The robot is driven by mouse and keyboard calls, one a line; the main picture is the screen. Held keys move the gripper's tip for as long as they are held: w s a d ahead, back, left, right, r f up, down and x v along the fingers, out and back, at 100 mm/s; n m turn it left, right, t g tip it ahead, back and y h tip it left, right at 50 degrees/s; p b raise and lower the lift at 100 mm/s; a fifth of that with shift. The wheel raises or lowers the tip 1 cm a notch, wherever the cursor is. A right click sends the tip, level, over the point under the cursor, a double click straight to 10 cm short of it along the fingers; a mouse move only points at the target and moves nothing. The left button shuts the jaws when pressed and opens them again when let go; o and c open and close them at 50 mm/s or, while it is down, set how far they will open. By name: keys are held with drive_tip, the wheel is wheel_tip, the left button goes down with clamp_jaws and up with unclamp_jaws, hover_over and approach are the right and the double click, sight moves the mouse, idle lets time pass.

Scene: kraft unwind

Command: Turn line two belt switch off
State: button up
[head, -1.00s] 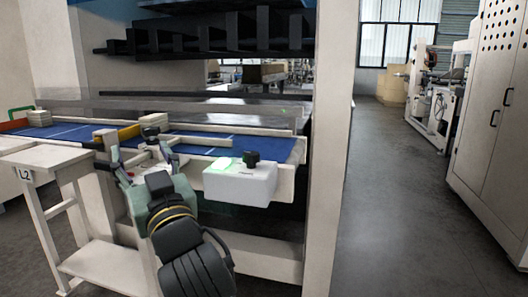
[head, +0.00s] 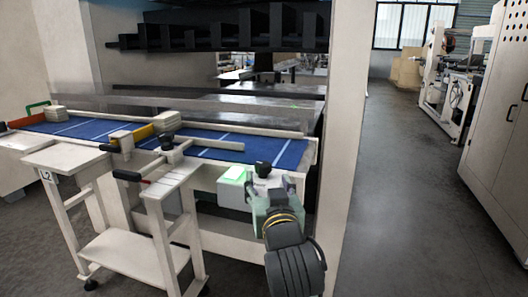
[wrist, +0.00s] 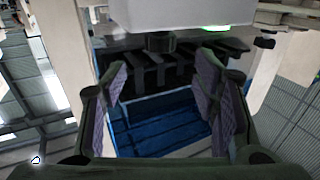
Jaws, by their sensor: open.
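The belt switch is a white box (head: 228,192) on the front of the blue belt (head: 212,145), with a black knob (head: 262,168) on top and a lit green patch (head: 236,173) beside it. In the wrist view the white box (wrist: 185,12) fills the top middle, with the dark knob (wrist: 160,42) below it and a green glow (wrist: 214,28) to its right. My gripper (head: 271,184) is open and empty in front of the box's right part. Its fingers hide some of the box. In the wrist view the knob lies between and beyond the fingertips (wrist: 162,74).
A white post (head: 349,150) rises just right of my gripper. The grey floor (head: 415,190) at right is clear.

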sight(264, 169)
drive_tip(key=w, duration=0.5)
drive_tip(key=w+a+p, duration=0.1)
drive_tip(key=w, duration=0.2)
drive_tip(key=c, duration=1.2)
